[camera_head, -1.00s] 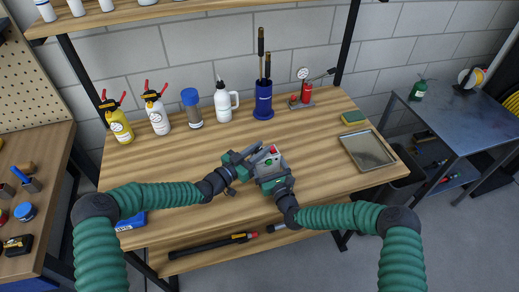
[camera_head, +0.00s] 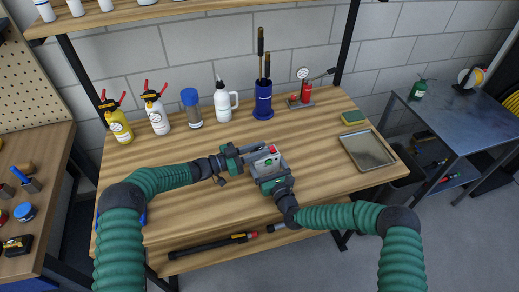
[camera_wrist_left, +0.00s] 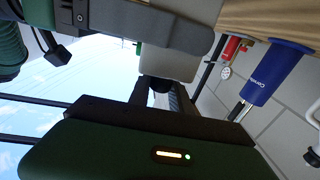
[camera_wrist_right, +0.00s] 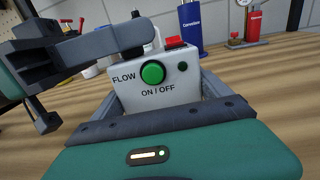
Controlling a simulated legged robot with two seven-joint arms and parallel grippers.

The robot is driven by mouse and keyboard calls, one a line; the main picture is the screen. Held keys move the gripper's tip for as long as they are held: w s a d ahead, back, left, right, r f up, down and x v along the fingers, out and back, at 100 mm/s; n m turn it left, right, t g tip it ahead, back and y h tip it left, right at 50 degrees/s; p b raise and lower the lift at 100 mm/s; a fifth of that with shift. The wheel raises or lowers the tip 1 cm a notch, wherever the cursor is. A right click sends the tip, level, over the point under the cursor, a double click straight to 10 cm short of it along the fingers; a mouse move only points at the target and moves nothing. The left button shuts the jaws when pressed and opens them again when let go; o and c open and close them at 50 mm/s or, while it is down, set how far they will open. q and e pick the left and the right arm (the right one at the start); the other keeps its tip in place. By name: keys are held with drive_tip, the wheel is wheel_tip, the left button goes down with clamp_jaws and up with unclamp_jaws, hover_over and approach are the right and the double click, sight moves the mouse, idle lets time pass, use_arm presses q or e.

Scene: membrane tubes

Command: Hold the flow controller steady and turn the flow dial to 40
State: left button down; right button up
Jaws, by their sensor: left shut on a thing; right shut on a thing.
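The flow controller (camera_head: 268,161) is a small pale grey box held above the middle of the bench. The right wrist view shows its face (camera_wrist_right: 165,88) marked FLOW and ON / OFF, with a green button and a red part on top. My right gripper (camera_head: 265,169) is shut on the box, one finger on each side. My left gripper (camera_head: 253,152) is at the box's upper left and is shut on the flow dial, which its fingers mostly hide. In the left wrist view the box (camera_wrist_left: 168,62) sits right beyond the fingers. The dial's reading cannot be seen.
Spray bottles (camera_head: 119,121), a white squeeze bottle (camera_head: 223,104), a blue holder (camera_head: 263,103) and a red pump (camera_head: 306,92) stand along the back. A metal tray (camera_head: 367,150) and a sponge (camera_head: 353,117) lie at right. The bench around the grippers is clear.

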use_arm(q)
drive_tip(key=shift+w+a, duration=0.15)
drive_tip(key=shift+a, duration=0.05)
use_arm(e)
drive_tip(key=shift+s+f, duration=0.1)
drive_tip(key=shift+f, duration=0.15)
use_arm(q)
drive_tip(key=c, duration=1.2)
unclamp_jaws()
drive_tip(key=shift+d, duration=0.1)
drive_tip(key=v, duration=1.2)
drive_tip(key=shift+f, duration=0.1)
use_arm(e)
drive_tip(key=o, duration=1.4)
drive_tip(key=shift+o, duration=0.7)
drive_tip(key=shift+r, duration=0.1)
